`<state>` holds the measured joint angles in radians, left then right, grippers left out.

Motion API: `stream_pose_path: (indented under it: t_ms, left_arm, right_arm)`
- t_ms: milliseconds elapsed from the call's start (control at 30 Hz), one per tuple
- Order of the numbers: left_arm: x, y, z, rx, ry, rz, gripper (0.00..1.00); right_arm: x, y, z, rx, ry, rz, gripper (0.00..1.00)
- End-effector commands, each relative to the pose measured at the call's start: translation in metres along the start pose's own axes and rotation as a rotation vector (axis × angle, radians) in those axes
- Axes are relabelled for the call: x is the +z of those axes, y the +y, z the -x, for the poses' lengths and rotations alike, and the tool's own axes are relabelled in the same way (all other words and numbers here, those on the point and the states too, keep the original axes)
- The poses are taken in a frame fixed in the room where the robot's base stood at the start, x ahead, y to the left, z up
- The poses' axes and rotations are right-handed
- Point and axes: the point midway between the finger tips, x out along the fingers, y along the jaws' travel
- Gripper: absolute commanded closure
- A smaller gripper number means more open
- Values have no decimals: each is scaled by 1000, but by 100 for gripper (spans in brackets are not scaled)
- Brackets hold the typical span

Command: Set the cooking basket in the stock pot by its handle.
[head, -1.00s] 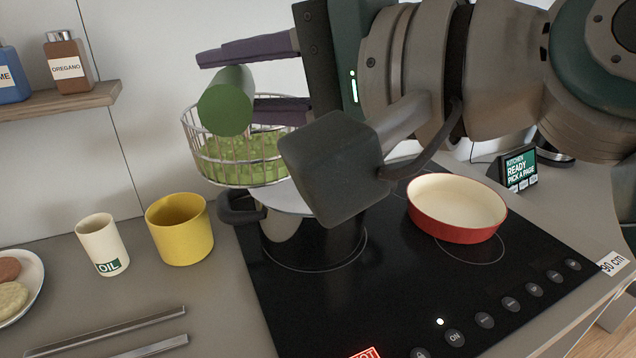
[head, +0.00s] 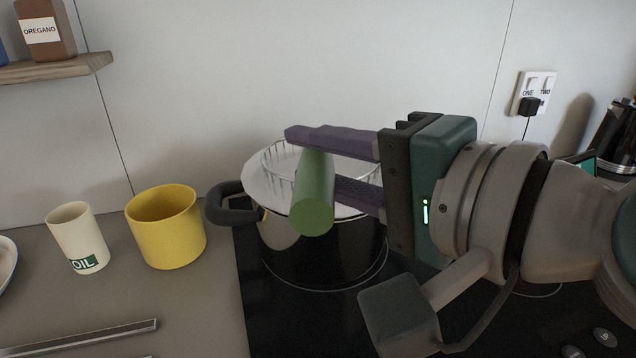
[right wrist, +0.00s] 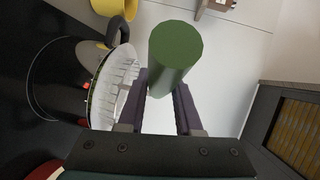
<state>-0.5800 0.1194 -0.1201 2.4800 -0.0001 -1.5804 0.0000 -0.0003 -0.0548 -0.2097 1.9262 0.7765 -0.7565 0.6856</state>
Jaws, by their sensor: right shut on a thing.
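My right gripper (head: 322,165) is shut on the thick green handle (head: 314,200) of the cooking basket. The basket's wire rim (head: 277,166) shows at the mouth of the stock pot (head: 310,255), and its lower part is hidden inside. The pot is dark and shiny, with a pale wide rim and a black side handle (head: 231,203), and stands on the hob. The right wrist view shows the green handle (right wrist: 175,55) between the fingers and basket wires (right wrist: 124,82) within the pot's pale rim. Whether the basket rests on the pot cannot be told. My left gripper is out of view.
A yellow mug (head: 167,230) and a cream OIL cup (head: 78,238) stand left of the pot. A metal bar (head: 90,337) lies on the counter at front left. A shelf with an oregano jar (head: 45,30) is at upper left. A wall socket (head: 533,94) is at the back right.

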Motion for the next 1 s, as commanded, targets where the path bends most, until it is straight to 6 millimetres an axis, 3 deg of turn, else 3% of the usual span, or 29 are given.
stream_pose_path:
  t_ms: [100, 267, 500, 800, 833, 1000]
  left_arm:
    - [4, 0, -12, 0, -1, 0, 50]
    - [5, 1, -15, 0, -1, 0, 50]
    - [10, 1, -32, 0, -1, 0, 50]
    - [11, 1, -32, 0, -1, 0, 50]
    - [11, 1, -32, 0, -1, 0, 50]
    - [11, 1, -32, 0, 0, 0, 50]
  right_arm:
    - [2, 24, -4, -4, 2, 2, 100]
    - [3, 35, -7, -7, 2, 5, 100]
    - [7, 71, -13, -5, 2, 4, 100]
    - [8, 76, -14, -6, 3, 5, 100]
    - [8, 78, -14, -1, 0, 1, 65]
    - [8, 78, -14, -1, 0, 1, 46]
